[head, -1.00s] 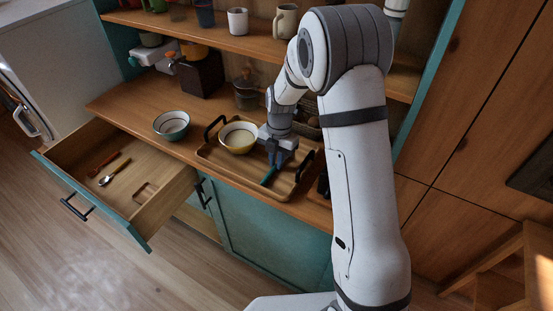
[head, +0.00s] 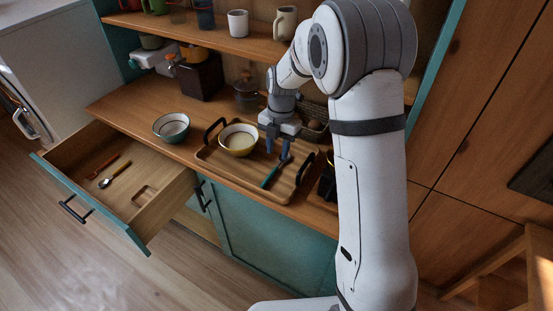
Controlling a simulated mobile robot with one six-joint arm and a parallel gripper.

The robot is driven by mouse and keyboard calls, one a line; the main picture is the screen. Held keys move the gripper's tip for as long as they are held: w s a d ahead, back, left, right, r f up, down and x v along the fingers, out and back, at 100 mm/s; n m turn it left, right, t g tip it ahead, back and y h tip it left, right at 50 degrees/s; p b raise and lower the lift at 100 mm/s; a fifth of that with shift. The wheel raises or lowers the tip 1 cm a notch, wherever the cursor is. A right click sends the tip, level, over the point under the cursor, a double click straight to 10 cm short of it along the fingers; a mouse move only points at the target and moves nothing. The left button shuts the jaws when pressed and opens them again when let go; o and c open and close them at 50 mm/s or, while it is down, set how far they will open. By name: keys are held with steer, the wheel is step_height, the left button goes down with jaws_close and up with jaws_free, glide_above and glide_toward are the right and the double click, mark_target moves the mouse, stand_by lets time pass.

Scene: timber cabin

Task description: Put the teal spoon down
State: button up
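The teal spoon (head: 270,179) lies on the wooden tray (head: 223,174), to the right of the yellow bowl (head: 238,147). Its teal handle points toward the tray's front edge, and its far end is close to my gripper in the picture. My gripper (head: 277,150) is above the tray, pointing down, with its two dark fingers apart and nothing seen between them. Whether a finger still touches the spoon's far end is hard to tell.
A teal-and-white bowl (head: 171,127) stands left of the tray. The drawer (head: 150,208) is open, with two utensils inside. A basket (head: 314,122) and a glass jar (head: 246,95) stand behind. A dark caddy (head: 327,183) is right of the tray.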

steer(key=shift+w+d+r, duration=0.1)
steer(key=shift+r, duration=0.85)
steer(key=s+d+r+m+t, duration=0.2)
steer(key=s+d+r+m, duration=0.4)
steer(key=s+r+m, duration=0.65)
steer(key=s+d+m+t, duration=0.1)
steer(key=s+d+m, duration=0.1)
steer(key=s+m, duration=0.4)
steer(key=s+d+m+t, duration=0.1)
steer(key=s+d+m, duration=0.1)
steer(key=s+m, duration=0.5)
steer(key=m, duration=0.3)
steer(key=shift+d+f+m+h, duration=0.3)
steer(key=shift+f+m+h, duration=0.05)
steer(key=shift+h, duration=0.05)
